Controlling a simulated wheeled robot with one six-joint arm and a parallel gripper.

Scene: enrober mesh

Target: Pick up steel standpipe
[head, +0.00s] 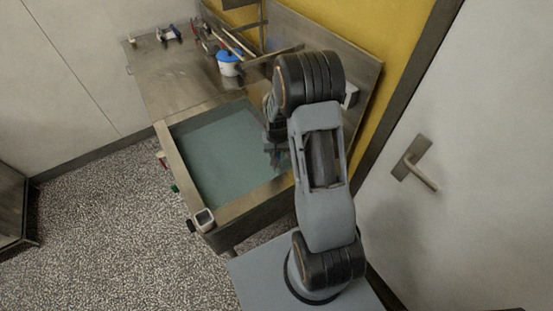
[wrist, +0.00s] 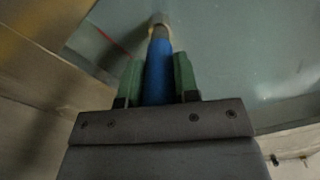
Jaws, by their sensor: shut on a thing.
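The steel standpipe (wrist: 159,50) shows in the wrist view as an upright-looking tube with a blue sleeve and a pale metal end at the top of the picture. My gripper (wrist: 158,78) has its two green fingers on either side of the blue sleeve and is shut on it. In the head view my gripper (head: 275,150) is at the right side of the water-filled sink, mostly behind my arm. The standpipe cannot be made out there. Its lower part is hidden by my gripper body in the wrist view.
The sink (head: 181,180) holds greenish water and has a steel rim. A steel counter (head: 165,85) lies behind it, with a blue-and-white tub (head: 229,63) and several tools. A yellow wall panel (head: 375,30) and a white door (head: 470,130) stand close on the right.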

